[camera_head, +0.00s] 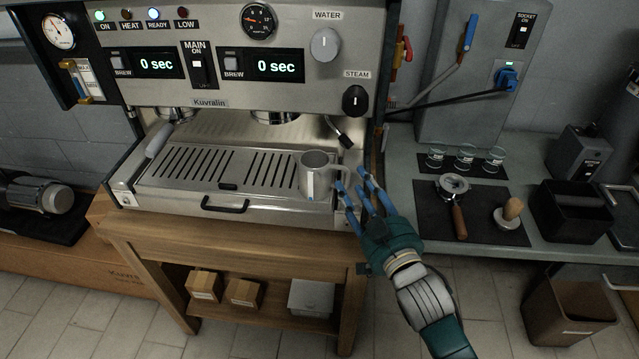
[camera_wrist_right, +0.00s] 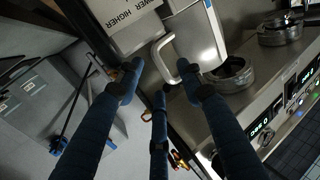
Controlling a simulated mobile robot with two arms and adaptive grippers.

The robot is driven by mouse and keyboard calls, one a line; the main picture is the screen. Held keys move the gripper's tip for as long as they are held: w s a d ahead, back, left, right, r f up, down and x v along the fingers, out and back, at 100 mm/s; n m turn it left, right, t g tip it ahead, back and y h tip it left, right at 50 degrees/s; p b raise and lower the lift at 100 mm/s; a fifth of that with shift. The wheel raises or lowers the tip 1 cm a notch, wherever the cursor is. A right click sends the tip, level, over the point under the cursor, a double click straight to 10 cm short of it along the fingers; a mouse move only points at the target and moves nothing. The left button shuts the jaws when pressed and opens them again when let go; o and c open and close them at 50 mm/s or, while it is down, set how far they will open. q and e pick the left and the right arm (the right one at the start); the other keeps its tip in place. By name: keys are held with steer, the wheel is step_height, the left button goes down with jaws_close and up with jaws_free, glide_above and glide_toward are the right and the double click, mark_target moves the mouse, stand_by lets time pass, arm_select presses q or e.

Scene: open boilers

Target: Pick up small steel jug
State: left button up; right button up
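The small steel jug (camera_head: 316,176) stands upright at the right end of the espresso machine's drip tray, its handle towards the right. The jug (camera_wrist_right: 202,40) and its handle (camera_wrist_right: 160,60) also show at the top of the right wrist view. My right gripper (camera_head: 353,190) is just right of the jug, its blue fingers pointing at the handle. In the right wrist view the fingers of my right gripper (camera_wrist_right: 160,82) are spread apart, with the handle ahead between the tips. One fingertip looks very close to the handle; contact cannot be told. My left gripper is not in view.
The steam wand (camera_head: 341,132) hangs close above and right of the jug. The drip tray (camera_head: 190,168) is clear to the left. On the right counter are a portafilter (camera_head: 456,200), a tamper (camera_head: 509,212), small glasses (camera_head: 466,156) and a black knock box (camera_head: 571,212).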

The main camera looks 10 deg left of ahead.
steer(key=shift+w+a, duration=0.3)
steer(key=shift+w, duration=0.3)
steer(key=shift+s+r, duration=0.1)
jaws_close()
